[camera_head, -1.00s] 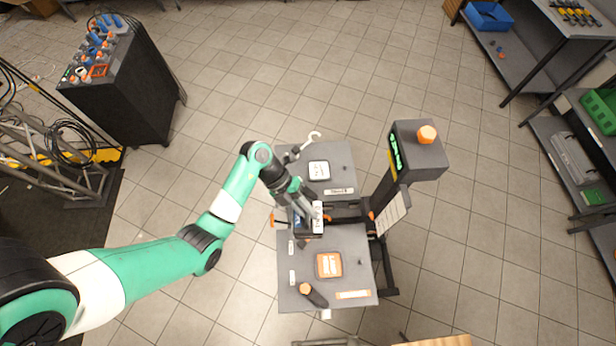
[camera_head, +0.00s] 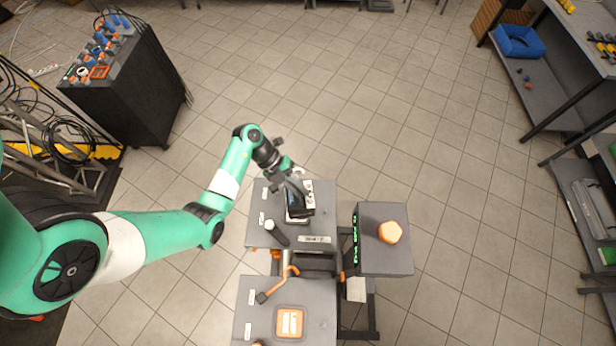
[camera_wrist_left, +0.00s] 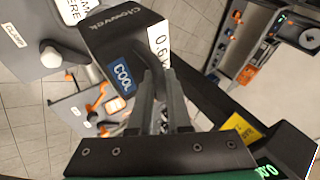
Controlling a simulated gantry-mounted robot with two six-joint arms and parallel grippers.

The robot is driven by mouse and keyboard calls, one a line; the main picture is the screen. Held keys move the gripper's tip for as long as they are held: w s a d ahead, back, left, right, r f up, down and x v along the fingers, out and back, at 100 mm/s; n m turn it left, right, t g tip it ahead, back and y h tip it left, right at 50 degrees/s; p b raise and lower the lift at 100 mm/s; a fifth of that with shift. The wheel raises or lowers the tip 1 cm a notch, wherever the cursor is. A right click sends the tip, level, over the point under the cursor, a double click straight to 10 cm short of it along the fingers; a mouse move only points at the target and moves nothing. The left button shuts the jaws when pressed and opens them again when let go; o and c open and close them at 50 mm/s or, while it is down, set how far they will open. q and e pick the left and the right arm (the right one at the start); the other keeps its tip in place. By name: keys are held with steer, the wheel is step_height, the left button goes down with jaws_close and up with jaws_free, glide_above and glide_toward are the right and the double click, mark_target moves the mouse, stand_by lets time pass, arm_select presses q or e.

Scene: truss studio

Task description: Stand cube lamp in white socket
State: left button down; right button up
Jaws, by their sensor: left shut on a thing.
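The cube lamp (camera_head: 297,208) is a dark block with a blue and a white label; it also shows close up in the left wrist view (camera_wrist_left: 120,45). My left gripper (camera_head: 294,188) is shut on it. It holds the lamp over the white socket (camera_head: 293,220) on the far grey panel. In the left wrist view the socket's white plate (camera_wrist_left: 70,9) shows partly past the lamp. The lamp hides most of the socket, so I cannot tell whether they touch. My right gripper is not in view.
An orange socket (camera_head: 290,322) is on the near grey panel (camera_head: 252,294). A grey box with an orange button (camera_head: 390,232) stands to the right. The floor beyond the panels is clear.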

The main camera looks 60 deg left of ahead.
arm_select(q)
steer(key=shift+w+a+f+n, duration=0.1)
steer(key=shift+a+n, duration=0.2)
steer(key=shift+a, duration=0.65)
steer(key=shift+s+a+t, duration=0.3)
steer(key=shift+s+a, duration=0.2)
steer(key=shift+a, duration=0.15)
step_height(320, 180, down, 7)
steer(key=b, duration=0.8)
steer(key=shift+f+b, duration=0.7)
steer(key=shift+f, duration=0.65)
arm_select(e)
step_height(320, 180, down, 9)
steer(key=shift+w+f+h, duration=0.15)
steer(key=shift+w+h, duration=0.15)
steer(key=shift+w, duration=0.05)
arm_select(q)
steer(key=shift+w+p, duration=0.1)
steer(key=shift+p, duration=0.25)
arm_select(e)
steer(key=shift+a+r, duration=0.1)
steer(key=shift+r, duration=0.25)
arm_select(q)
steer(key=shift+f, duration=0.1)
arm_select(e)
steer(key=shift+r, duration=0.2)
arm_select(q)
steer(key=c, duration=0.8)
jaws_free()
steer(key=shift+f, duration=0.1)
